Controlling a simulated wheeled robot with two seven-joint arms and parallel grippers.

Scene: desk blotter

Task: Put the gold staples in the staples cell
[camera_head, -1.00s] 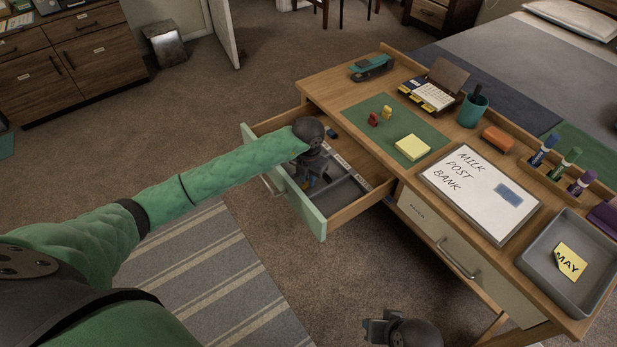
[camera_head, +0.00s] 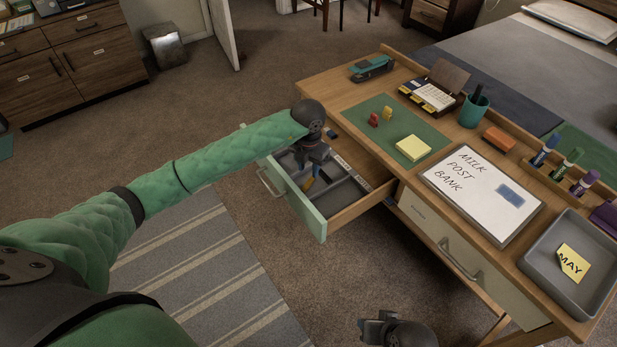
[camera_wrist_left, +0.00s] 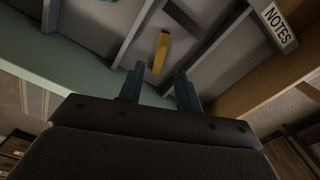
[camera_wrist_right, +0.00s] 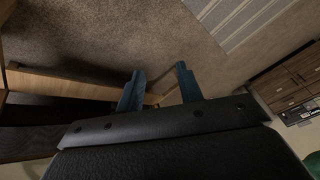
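The gold staples (camera_head: 309,183), a small gold strip, lie in a grey cell of the open drawer (camera_head: 313,221). They also show in the left wrist view (camera_wrist_left: 160,52), lying on the cell floor beyond the fingertips, near a divider. My left gripper (camera_head: 312,168) is above the drawer, pointing down. In the left wrist view its two fingers (camera_wrist_left: 158,88) are apart, with nothing held between them. I cannot read a staples label. My right gripper (camera_head: 372,328) is low in front of the desk; its fingers (camera_wrist_right: 160,88) are apart and empty.
The drawer has grey dividers and a NOTES label (camera_wrist_left: 275,22). On the desk are a teal stapler (camera_head: 371,68), sticky notes (camera_head: 412,148), red and yellow small pieces, a whiteboard (camera_head: 481,193) and a grey tray (camera_head: 560,292). Open floor lies in front of the desk.

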